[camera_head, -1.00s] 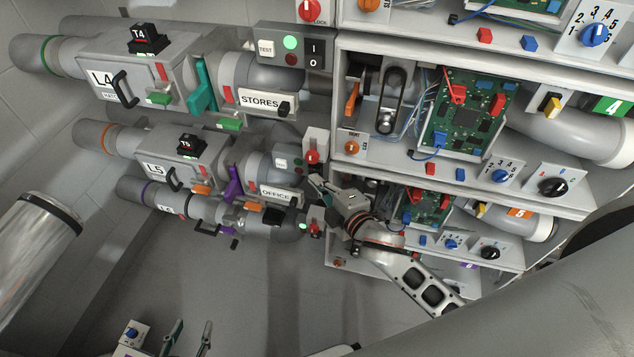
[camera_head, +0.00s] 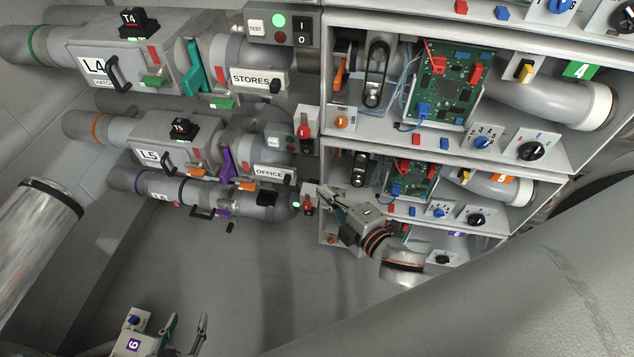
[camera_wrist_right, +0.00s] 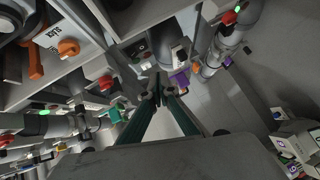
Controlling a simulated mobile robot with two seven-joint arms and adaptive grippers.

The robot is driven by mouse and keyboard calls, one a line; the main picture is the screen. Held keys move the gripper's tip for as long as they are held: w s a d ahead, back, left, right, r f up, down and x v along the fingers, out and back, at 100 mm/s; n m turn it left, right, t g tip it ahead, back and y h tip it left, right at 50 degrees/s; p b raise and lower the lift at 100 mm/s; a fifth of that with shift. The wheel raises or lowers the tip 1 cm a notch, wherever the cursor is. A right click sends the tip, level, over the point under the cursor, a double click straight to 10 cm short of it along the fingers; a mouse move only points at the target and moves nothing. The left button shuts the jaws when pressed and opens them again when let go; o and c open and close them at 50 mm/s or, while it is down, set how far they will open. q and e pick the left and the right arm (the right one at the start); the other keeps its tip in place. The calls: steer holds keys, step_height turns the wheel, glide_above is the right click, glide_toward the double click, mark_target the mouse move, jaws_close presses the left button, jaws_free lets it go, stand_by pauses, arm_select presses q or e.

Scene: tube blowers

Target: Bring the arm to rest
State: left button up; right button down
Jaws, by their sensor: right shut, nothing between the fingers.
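My right gripper (camera_head: 324,197) reaches in from the lower right in the head view. It is in front of the left edge of the lower rack, near a red lock switch (camera_head: 308,203). Its green fingers are closed together with nothing between them; the right wrist view shows the tips (camera_wrist_right: 161,94) meeting. My left gripper (camera_head: 186,334) is at the bottom left of the head view, its two fingers apart and nothing seen between them. A small white box (camera_head: 131,345) with a purple 6 label and a blue knob is just left of it.
The rack (camera_head: 395,152) with circuit boards and knobs fills the upper right. A metal cylinder (camera_head: 35,235) stands at left. The floor at lower middle is clear.

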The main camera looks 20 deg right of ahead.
steer(key=shift+s+d, duration=0.1)
steer(key=shift+s, duration=0.3)
arm_select(q)
steer(key=shift+s+f, duration=0.15)
steer(key=shift+f, duration=0.15)
